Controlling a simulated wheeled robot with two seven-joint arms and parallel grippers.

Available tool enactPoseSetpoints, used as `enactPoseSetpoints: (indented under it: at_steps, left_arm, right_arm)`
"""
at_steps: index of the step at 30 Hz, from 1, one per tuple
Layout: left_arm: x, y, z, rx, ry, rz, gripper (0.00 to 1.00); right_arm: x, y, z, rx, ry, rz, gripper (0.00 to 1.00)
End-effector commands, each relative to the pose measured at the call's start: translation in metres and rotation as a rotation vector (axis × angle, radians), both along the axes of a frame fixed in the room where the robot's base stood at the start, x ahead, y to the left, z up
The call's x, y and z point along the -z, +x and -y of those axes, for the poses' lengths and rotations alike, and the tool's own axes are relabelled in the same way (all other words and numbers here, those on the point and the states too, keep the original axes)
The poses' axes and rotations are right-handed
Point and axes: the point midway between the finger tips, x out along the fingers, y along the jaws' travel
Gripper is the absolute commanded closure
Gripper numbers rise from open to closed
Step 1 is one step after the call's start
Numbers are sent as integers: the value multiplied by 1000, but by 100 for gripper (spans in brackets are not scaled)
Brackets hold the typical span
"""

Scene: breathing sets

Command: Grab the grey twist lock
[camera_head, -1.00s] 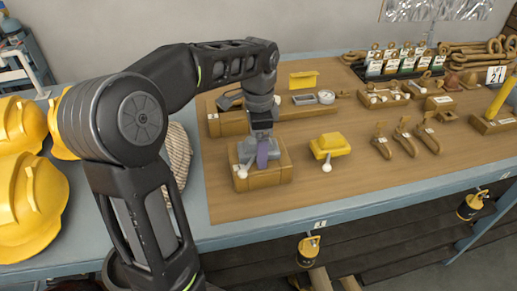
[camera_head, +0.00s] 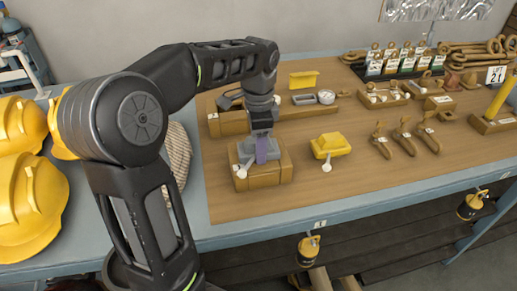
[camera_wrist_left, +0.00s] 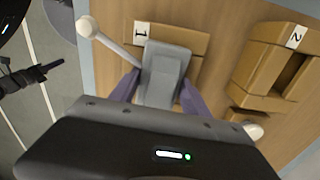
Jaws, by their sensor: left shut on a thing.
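The grey twist lock (camera_wrist_left: 165,75) stands at a wooden block (camera_head: 265,178) labelled 1 near the front left of the board. Its rod with a white knob (camera_wrist_left: 85,27) points up and left in the left wrist view. In the head view, part of the grey body (camera_head: 243,151) shows beside my fingers. My left gripper (camera_wrist_left: 160,92) is shut on the twist lock, with one purple finger on each side of it. The twist lock sits low at its block; I cannot tell whether it is lifted clear. My right gripper is not in view.
A yellow twist lock (camera_head: 330,146) is to the right of the block. Wooden hooks (camera_head: 405,140) lie further right. A yellow piece (camera_head: 303,79) and other fittings are behind. Yellow helmets (camera_head: 25,190) are at the left. The front of the board (camera_head: 300,192) is clear.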

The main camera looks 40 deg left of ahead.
Motion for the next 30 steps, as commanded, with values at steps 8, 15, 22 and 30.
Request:
enactPoseSetpoints:
  at_steps: [8,15,22,30]
  left_arm:
    - [0,0,0,0,1,-1,100]
    - [-1,0,0,0,0,1,100]
    - [-4,1,0,0,1,3,100]
    - [-38,2,0,1,2,7,100]
  right_arm:
    - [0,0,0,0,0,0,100]
    - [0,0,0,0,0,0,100]
    - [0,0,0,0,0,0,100]
    - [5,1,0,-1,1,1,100]
